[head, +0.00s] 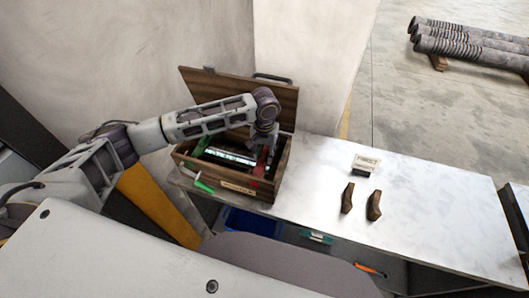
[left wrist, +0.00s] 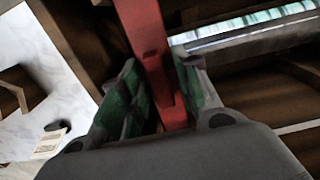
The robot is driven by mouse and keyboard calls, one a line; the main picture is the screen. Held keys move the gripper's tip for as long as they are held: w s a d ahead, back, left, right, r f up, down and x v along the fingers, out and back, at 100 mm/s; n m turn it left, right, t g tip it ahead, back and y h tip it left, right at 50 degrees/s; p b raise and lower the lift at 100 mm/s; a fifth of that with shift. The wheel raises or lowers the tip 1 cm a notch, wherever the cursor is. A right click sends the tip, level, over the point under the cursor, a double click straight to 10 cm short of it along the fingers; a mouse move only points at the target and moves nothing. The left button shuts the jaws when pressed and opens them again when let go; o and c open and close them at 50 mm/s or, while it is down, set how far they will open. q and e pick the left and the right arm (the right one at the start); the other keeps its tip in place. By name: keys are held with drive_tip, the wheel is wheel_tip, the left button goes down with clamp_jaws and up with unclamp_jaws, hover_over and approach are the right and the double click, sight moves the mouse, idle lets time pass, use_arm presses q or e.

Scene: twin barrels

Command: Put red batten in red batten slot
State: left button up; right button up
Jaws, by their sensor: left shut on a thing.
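The red batten (left wrist: 147,35) is held between the green-padded fingers of my left gripper (left wrist: 158,88) in the left wrist view. In the head view the red batten (head: 261,168) shows as a small red strip under my left gripper (head: 264,146), at the right end of the open wooden box (head: 222,186). The batten is at or inside the box there; I cannot tell how deep it sits. No red batten slot can be made out clearly; the arm and gripper cover part of the box. My right gripper is not in view.
A shiny bar (head: 230,156) and green pieces (head: 202,146) are in the box. Its raised lid (head: 228,88) stands behind.

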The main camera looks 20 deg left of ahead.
sight(265, 152)
use_arm(q)
drive_tip(key=shift+f, duration=0.4)
drive_tip(key=o, duration=1.1)
drive_tip(key=shift+r, duration=5.95)
